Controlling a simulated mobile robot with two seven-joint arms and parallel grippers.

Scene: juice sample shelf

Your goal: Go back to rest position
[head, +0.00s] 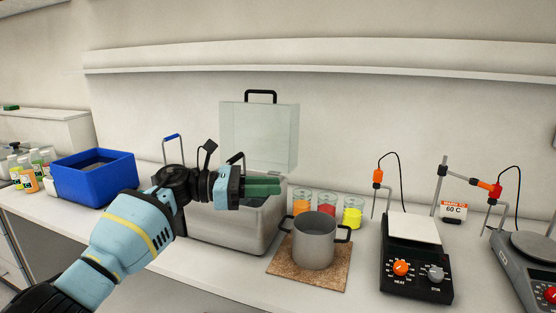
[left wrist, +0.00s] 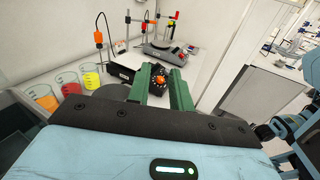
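My left gripper (head: 276,186) reaches in from the left in the head view. It hangs in front of the clear raised lid and over the grey bath box, pointing right. In the left wrist view its two green fingers (left wrist: 161,84) stand apart with nothing between them. Part of my right arm (left wrist: 292,128) shows at the right edge of the left wrist view. My right gripper cannot be made out there and is absent from the head view.
The grey box (head: 230,228) stands below my gripper, its lid (head: 258,130) up. A pot (head: 314,241) sits on a cork mat (head: 335,279), before orange, red and yellow beakers (head: 327,204). Right are a hot plate (head: 413,262) and stands; left is a blue bin (head: 95,181).

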